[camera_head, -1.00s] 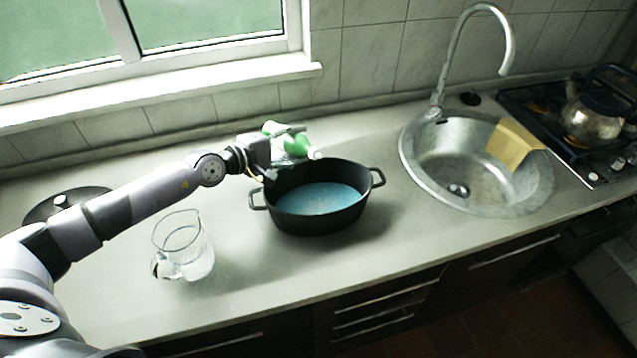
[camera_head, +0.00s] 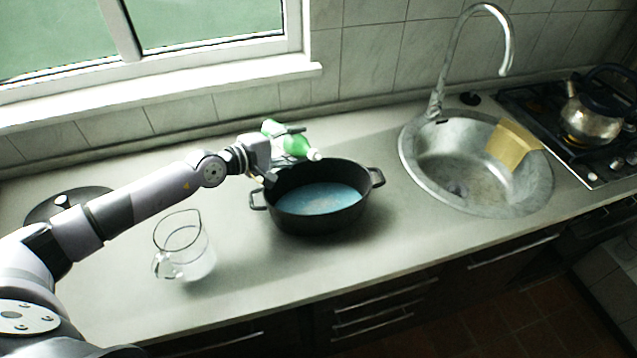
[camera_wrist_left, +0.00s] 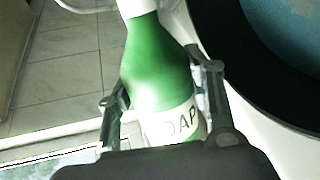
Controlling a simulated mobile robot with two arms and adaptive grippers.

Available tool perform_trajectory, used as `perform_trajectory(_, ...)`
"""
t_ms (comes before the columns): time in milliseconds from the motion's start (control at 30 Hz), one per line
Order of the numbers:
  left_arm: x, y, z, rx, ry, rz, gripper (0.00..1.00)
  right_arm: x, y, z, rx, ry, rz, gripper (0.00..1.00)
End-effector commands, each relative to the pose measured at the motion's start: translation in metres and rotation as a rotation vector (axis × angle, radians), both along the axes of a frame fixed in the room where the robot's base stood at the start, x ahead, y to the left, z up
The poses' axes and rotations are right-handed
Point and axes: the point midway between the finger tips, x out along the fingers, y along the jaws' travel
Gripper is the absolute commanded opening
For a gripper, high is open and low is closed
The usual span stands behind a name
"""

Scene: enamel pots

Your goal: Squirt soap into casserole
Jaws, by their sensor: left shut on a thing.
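A green soap bottle (camera_head: 295,146) with a white cap and a white label is in my left gripper (camera_head: 290,139). The bottle is tilted, its cap end toward the casserole's back rim. In the left wrist view the green bottle (camera_wrist_left: 158,75) lies between the two fingers of my left gripper (camera_wrist_left: 158,90), with part of its label lettering showing. The black oval casserole (camera_head: 320,222) stands on the counter, with blue inside its bottom; part of its rim (camera_wrist_left: 235,70) shows in the left wrist view. No soap stream is visible. My right gripper is not in view.
A glass pitcher (camera_head: 184,248) stands left of the casserole. A black lid (camera_head: 85,193) lies behind my left arm. Counter is clear in front.

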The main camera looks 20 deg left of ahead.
Motion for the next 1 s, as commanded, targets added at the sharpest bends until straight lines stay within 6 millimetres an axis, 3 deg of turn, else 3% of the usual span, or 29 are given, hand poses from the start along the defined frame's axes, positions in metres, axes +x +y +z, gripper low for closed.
perform_trajectory(1000,0.0007,0.0003,0.0012,0.043,-0.027,0.001,0.10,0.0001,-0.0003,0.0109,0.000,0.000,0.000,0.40)
